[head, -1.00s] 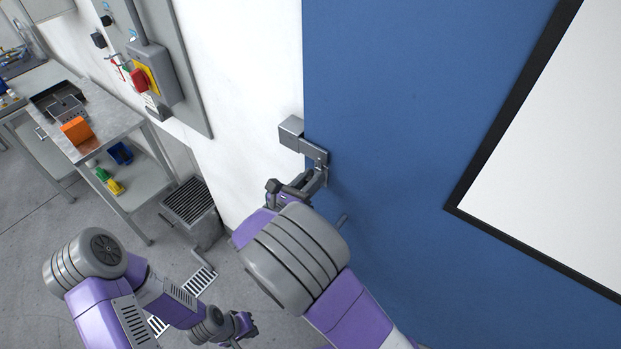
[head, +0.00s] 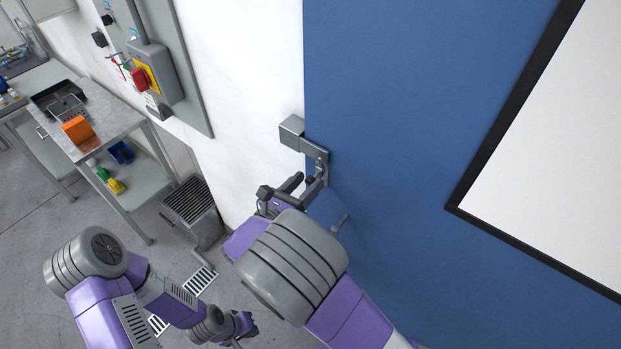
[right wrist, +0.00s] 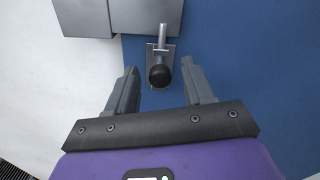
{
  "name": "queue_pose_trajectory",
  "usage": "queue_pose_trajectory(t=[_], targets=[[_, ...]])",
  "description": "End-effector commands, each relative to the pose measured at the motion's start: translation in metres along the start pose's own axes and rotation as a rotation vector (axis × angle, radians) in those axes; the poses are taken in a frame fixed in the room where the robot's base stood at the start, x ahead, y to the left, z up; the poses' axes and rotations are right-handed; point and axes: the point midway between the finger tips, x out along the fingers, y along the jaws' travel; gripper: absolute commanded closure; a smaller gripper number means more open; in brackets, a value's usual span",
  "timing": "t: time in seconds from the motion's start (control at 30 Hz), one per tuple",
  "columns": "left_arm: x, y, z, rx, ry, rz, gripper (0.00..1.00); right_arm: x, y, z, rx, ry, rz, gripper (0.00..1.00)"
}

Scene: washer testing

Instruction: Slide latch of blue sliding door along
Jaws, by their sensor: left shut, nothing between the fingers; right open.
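The blue sliding door (head: 400,120) fills the right half of the head view. Its grey metal latch (head: 318,158) sits at the door's left edge, beside a boxy bracket (head: 291,131) on the white wall. In the right wrist view the latch's dark round knob (right wrist: 160,75) lies ahead of and between the open fingers, touching neither. My right gripper (head: 298,184) is open and just short of the latch; it also shows in the right wrist view (right wrist: 163,90). My left gripper (head: 246,330) hangs low over the floor, away from the door, shut and empty.
A white framed board (head: 570,160) is on the door at right. A small handle (head: 342,221) stands out below the latch. At left are a metal table (head: 110,125), a grated bin (head: 190,205) and a red-and-yellow switch box (head: 150,75) on the wall.

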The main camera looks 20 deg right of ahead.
Motion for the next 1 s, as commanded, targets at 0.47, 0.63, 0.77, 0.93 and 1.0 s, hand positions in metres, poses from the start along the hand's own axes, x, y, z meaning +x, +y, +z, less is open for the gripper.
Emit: queue_pose_trajectory(t=[0.47, 0.63, 0.77, 0.93, 1.0], targets=[[0.005, -0.002, 0.000, 0.000, 0.000, 0.000, 1.00, -0.050, 0.000, 0.001, 0.001, -0.001, 0.000, 0.48], [0.005, -0.002, 0.000, 0.000, 0.000, 0.000, 1.00, -0.050, 0.000, 0.001, 0.001, -0.001, 0.000, 0.48], [0.005, -0.002, 0.000, 0.000, 0.000, 0.000, 1.00, -0.050, 0.000, 0.001, 0.001, -0.002, 0.000, 0.48], [0.005, -0.002, 0.000, 0.000, 0.000, 0.000, 1.00, -0.050, 0.000, 0.001, 0.001, -0.002, 0.000, 0.48], [0.005, -0.002, 0.000, 0.000, 0.001, 0.000, 1.00, -0.050, 0.000, 0.001, 0.001, -0.002, 0.000, 0.48]])
